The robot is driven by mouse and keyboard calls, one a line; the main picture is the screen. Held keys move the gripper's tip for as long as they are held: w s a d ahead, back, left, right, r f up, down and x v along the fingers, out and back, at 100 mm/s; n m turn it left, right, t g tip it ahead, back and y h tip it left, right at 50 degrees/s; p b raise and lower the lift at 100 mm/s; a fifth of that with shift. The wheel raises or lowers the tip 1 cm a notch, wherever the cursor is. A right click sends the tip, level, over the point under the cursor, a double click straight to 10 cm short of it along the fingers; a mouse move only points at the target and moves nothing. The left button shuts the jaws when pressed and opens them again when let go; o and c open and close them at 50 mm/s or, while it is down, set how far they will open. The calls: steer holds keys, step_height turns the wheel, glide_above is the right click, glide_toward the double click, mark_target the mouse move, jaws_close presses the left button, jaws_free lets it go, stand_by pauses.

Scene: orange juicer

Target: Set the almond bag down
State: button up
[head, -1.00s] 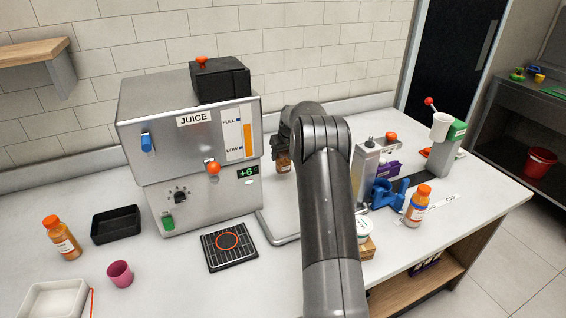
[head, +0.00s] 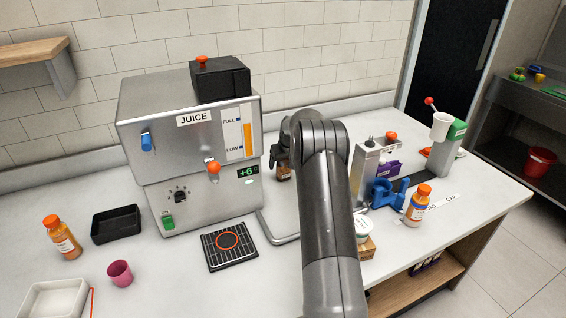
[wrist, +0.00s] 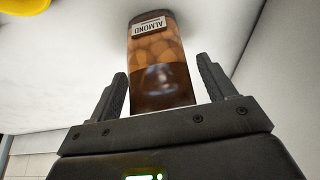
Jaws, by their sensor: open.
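The almond bag (wrist: 160,60) is a brown pack with a white ALMOND label, in the wrist view. It stands between the two fingers of my gripper (wrist: 161,75), with gaps showing on both sides, so the jaws are open around it. In the head view a small part of the bag (head: 283,173) shows below my gripper, right of the juice machine. My arm hides much of that spot. Its far end appears at the white counter, but I cannot tell the exact contact.
The steel juice machine (head: 185,140) stands left of my gripper. A metal rail (head: 277,238) lies on the counter beside it. Right of my arm are a steel dispenser (head: 366,175), a blue holder (head: 388,193) and an orange-capped bottle (head: 416,206). The front-left counter holds a pink cup (head: 119,273).

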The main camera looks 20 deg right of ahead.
steer(key=shift+r, duration=0.1)
steer(key=v, duration=1.2)
steer(key=shift+r, duration=0.1)
